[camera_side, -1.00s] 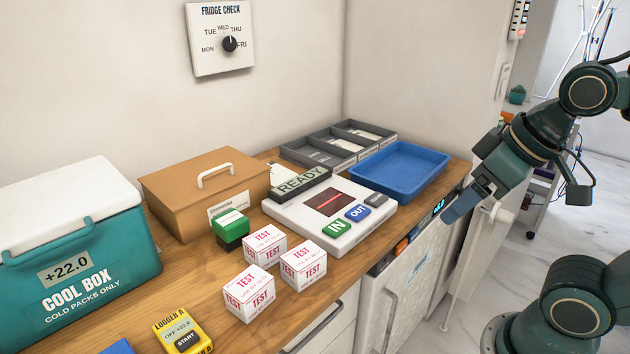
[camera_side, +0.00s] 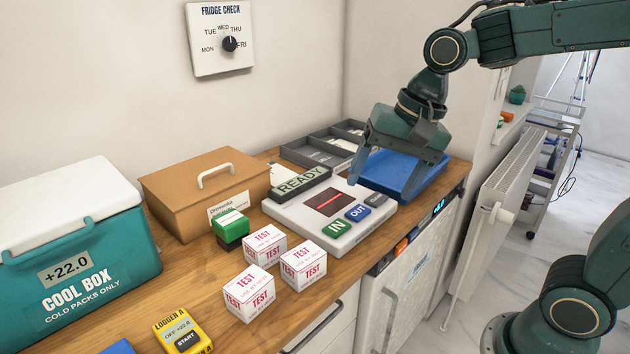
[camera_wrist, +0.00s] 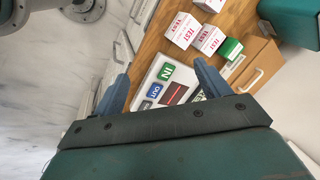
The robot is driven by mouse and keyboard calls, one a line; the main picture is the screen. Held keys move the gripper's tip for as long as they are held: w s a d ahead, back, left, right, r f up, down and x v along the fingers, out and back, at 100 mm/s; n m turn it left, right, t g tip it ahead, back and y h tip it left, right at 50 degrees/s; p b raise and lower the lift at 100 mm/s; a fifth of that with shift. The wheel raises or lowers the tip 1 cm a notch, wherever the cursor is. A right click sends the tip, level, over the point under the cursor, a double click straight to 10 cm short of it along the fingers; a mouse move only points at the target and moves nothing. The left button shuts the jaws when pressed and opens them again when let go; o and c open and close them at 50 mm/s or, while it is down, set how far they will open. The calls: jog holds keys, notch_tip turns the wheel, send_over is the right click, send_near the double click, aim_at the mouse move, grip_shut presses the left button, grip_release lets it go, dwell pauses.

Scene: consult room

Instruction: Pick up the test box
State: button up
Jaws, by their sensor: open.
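Three white test boxes with red print stand close together on the wooden counter in the side view: one at the back (camera_side: 265,247), one at the right (camera_side: 303,265) and one at the front (camera_side: 249,292). Two show clearly in the wrist view (camera_wrist: 183,30), with part of the third at its top edge. My gripper (camera_side: 382,190) is open and empty. It hangs above the right end of the scanner and the blue tray, to the right of the boxes and apart from them. In the wrist view its fingers (camera_wrist: 163,87) stand wide apart.
The white scanner (camera_side: 290,213) with IN and OUT buttons lies behind the boxes. The blue tray (camera_side: 425,183), brown case (camera_side: 190,190), cool box (camera_side: 100,265) and yellow logger (camera_side: 182,332) also occupy the counter.

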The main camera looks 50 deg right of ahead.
aim_at(304, 254)
jog(key=w+a+f+m+g+y, duration=0.1)
jog(key=w+a+f+m+g, duration=0.2)
jog(key=w+f+m, duration=0.4)
jog(key=w+m, duration=0.2)
jog(key=w, duration=0.2)
jog(key=shift+w+a+f+m+y, duration=0.15)
jog(key=shift+a+f+m+y, duration=0.15)
jog(key=shift+m, duration=0.1)
jog(key=shift+x, duration=4.25)
jog(key=shift+x, duration=2.55)
jog(key=shift+d, duration=0.1)
